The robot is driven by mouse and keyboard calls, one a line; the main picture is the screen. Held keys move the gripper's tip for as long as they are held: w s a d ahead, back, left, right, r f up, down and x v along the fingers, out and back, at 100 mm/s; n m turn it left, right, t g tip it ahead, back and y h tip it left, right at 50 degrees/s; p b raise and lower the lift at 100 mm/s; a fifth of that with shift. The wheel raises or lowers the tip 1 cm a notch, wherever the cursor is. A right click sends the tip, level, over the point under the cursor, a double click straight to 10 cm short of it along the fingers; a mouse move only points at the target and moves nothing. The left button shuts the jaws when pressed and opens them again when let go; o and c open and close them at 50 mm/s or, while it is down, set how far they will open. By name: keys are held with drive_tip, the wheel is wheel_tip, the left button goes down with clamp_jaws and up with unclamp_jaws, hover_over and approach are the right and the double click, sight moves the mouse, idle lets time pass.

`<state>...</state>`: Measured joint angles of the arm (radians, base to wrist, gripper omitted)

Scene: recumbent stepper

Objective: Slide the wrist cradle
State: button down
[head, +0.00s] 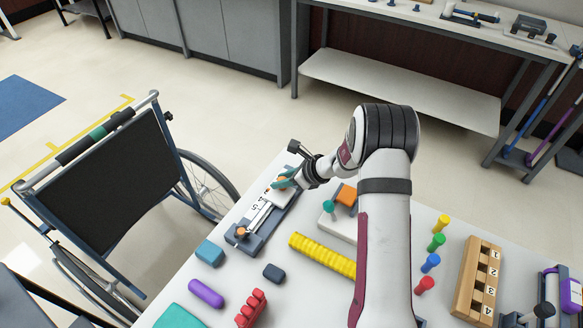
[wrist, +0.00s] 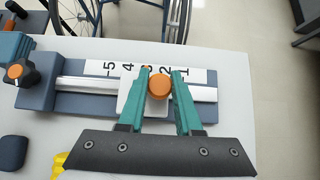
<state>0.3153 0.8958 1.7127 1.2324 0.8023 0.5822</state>
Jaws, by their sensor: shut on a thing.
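The wrist cradle is a white sliding plate (wrist: 130,100) on a silver rail (wrist: 90,84), with an upright orange knob (wrist: 159,87) on it. My gripper (wrist: 160,74) has its two teal fingers on either side of this knob and is shut on it. In the head view my gripper (head: 285,180) is at the far end of the rail unit. A number strip (wrist: 108,70) runs behind the rail; the plate is around 2 to 4 on it. The blue-grey base (wrist: 36,92) carries an orange and black end knob (wrist: 17,73). The fingers partly hide the plate.
The table holds a yellow ribbed bar (head: 322,256), a teal block (head: 210,252), a purple cylinder (head: 206,293), a dark block (head: 274,273), a red piece (head: 251,308) and a wooden numbered block (head: 476,280). A wheelchair (head: 105,185) stands left of the table.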

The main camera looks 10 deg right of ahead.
sight(277, 195)
drive_tip(key=shift+s+a, duration=1.1)
drive_tip(key=c, duration=0.6)
unclamp_jaws()
drive_tip(key=shift+d+r, duration=0.1)
drive_tip(key=v, duration=1.5)
drive_tip(key=shift+s+r, duration=0.2)
drive_tip(key=shift+d, duration=0.1)
